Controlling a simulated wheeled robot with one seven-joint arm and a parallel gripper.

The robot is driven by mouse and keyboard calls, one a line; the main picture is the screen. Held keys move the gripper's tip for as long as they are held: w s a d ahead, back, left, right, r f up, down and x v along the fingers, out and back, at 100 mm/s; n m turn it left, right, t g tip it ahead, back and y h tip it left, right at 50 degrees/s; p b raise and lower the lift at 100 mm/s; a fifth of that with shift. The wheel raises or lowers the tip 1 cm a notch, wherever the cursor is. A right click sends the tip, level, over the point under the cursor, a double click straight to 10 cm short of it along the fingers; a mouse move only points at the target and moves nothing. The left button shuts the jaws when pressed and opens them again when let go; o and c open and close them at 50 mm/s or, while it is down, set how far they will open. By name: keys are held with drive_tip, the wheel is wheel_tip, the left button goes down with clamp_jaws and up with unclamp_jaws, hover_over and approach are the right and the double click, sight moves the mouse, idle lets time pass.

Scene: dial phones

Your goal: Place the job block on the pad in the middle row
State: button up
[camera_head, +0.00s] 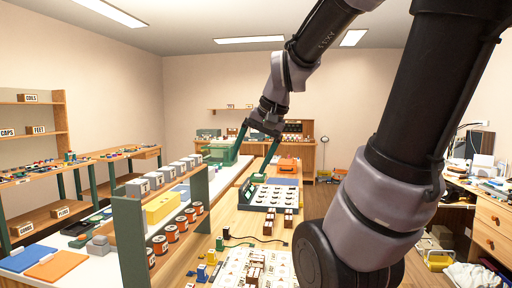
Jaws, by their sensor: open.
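My gripper (249,166) is open, its two green fingers spread and pointing down over the far part of the long wooden bench. I see nothing between the fingers. Below and nearer stands a dark tray (246,208) with rows of white cells holding small dark parts. A white board (232,268) with small dark marks lies at the near end, with brown-and-white blocks on and beside it. One such block (267,227) stands between tray and board. The labels are too small to read, so I cannot tell which is the job block or which pad is the middle row's.
A green-posted shelf (131,245) with orange-labelled spools (172,234) and grey boxes stands left of the bench. A black cable (240,239) and small blue and yellow pieces (202,272) lie near the board. An orange case (288,165) sits at the far end.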

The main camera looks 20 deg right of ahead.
drive_tip(key=s+r, duration=0.1)
drive_tip(key=s+r+n+t, duration=0.1)
drive_tip(key=s, duration=0.1)
drive_tip(key=s+r+n+t, duration=0.1)
drive_tip(key=shift+s+a+r+h, duration=0.25)
drive_tip(key=shift+s+h, duration=0.15)
